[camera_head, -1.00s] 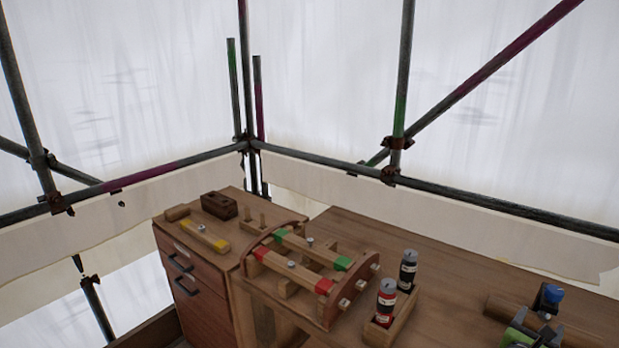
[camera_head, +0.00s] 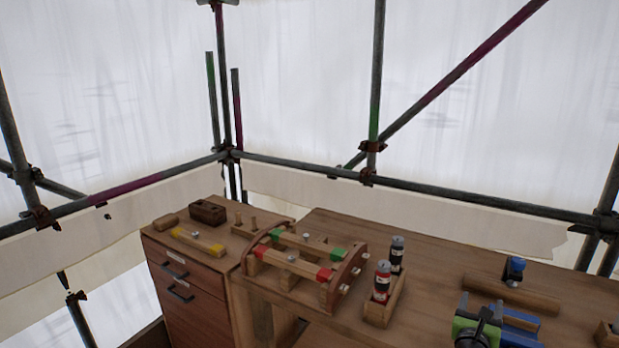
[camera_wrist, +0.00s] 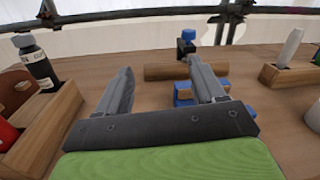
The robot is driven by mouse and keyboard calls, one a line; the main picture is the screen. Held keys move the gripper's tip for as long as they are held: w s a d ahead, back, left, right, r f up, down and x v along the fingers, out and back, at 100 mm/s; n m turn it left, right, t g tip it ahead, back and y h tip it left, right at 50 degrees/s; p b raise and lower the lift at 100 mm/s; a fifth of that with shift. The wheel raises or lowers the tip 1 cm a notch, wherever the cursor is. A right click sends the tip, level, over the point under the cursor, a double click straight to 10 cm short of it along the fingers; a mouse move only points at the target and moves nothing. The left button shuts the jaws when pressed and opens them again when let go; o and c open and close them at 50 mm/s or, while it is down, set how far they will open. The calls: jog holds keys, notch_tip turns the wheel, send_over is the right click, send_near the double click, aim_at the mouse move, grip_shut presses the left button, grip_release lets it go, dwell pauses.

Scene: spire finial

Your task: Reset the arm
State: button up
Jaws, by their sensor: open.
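My gripper (camera_wrist: 160,92) shows in the wrist view with its two grey fingers spread apart and nothing between them. It is above the wooden bench top (camera_wrist: 135,105). Beyond the right finger are a blue clamp-like piece (camera_wrist: 184,95) and a wooden cylinder (camera_wrist: 160,72). In the head view part of my arm's green and black end (camera_head: 478,328) shows at the bottom right, in front of the blue piece (camera_head: 515,320).
A wooden rack with red and green ended bars (camera_head: 300,262) stands mid-bench. A wooden holder (camera_head: 385,312) with two bottles is beside it. A drawer cabinet (camera_head: 190,300) is at left. Scaffold poles (camera_head: 400,185) run behind. Bench top between holder and cylinder is clear.

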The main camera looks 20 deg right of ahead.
jog(key=w+a+r+n+t+y+p, duration=0.1)
jog(key=w+a+r+n+t+y, duration=0.3)
jog(key=a+n, duration=0.45)
jog(key=w+a+r+n+t+y, duration=0.2)
jog(key=w+a+r+n+y, duration=0.25)
jog(key=a+n+y, duration=0.35)
jog(key=s+a+r+n+g+y+p, duration=0.15)
jog(key=a+n+g+y, duration=0.4)
jog(key=a+n, duration=1.2)
jog(key=s+a+r+n+g+h+p, duration=0.1)
jog(key=s+a+n+g, duration=0.2)
jog(key=s, duration=0.4)
jog(key=s+a+r+n+g+h, duration=0.1)
jog(key=s+a+r+n, duration=0.15)
jog(key=s+a, duration=0.35)
jog(key=s+d+n+g, duration=0.1)
jog(key=s+n, duration=0.1)
jog(key=s, duration=0.6)
jog(key=s+d+n+g+h+p, duration=0.1)
jog(key=s+d+n+g, duration=0.1)
jog(key=s, duration=0.7)
jog(key=shift+s+r+n, duration=0.3)
jog(key=shift+r+n, duration=0.1)
jog(key=shift+n, duration=0.05)
